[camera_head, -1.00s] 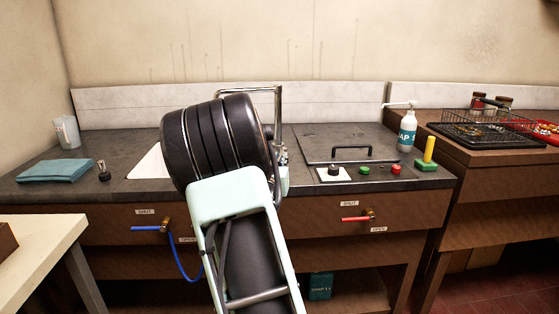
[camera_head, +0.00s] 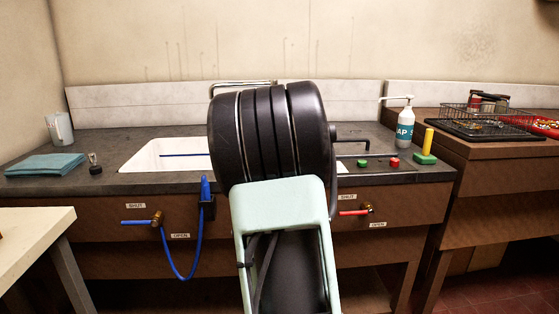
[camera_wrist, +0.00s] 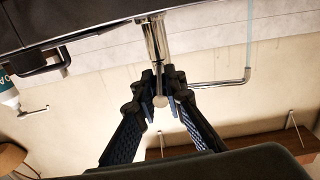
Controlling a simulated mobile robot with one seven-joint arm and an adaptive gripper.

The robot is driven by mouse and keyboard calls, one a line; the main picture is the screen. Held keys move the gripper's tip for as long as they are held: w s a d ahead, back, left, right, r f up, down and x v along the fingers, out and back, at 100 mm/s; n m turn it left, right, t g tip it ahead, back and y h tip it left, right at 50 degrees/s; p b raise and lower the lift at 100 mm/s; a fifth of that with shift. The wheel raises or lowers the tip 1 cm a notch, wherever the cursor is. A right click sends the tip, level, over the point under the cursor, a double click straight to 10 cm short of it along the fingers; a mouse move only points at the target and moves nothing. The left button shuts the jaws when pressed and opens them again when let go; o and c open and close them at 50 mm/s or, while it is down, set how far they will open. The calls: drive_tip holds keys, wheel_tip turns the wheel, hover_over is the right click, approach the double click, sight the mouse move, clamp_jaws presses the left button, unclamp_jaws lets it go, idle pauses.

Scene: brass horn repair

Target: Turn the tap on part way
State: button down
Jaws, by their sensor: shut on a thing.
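The tap (camera_wrist: 155,40) is a chrome column, seen upside down in the wrist view, with a long thin spout bent at its end. My gripper (camera_wrist: 160,84) has its two dark fingers closed around the tap's small lever (camera_wrist: 160,101). A thin pale streak of water (camera_wrist: 250,22) runs from the spout's end. In the head view only the spout (camera_head: 240,84) shows above the white sink (camera_head: 142,157); my arm hides the column, lever and gripper there. How far the lever is turned is hard to tell.
Blue (camera_head: 135,222) and red (camera_head: 354,212) valve handles sit on the cabinet front, near SHUT and OPEN labels. A blue hose (camera_head: 180,274) hangs below the counter. A soap bottle (camera_head: 405,130) and a green block (camera_head: 424,159) stand right; a folded cloth (camera_head: 45,164) lies left.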

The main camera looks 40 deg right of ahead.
drive_tip(key=shift+s+d+r+n+t+y+b, duration=0.3)
drive_tip(key=shift+d+n+t+y+b, duration=0.2)
drive_tip(key=shift+y, duration=0.1)
drive_tip(key=shift+d+n+t+y, duration=0.15)
drive_tip(key=shift+n+t+y, duration=0.3)
drive_tip(key=shift+y, duration=0.25)
drive_tip(key=c, duration=2)
unclamp_jaws()
drive_tip(key=shift+f, duration=0.2)
drive_tip(key=shift+s, duration=0.15)
drive_tip(key=shift+s+f, duration=0.1)
drive_tip(key=shift+s, duration=0.2)
drive_tip(key=v, duration=1.1)
drive_tip(key=shift+s+r, duration=0.1)
drive_tip(key=shift+r, duration=0.2)
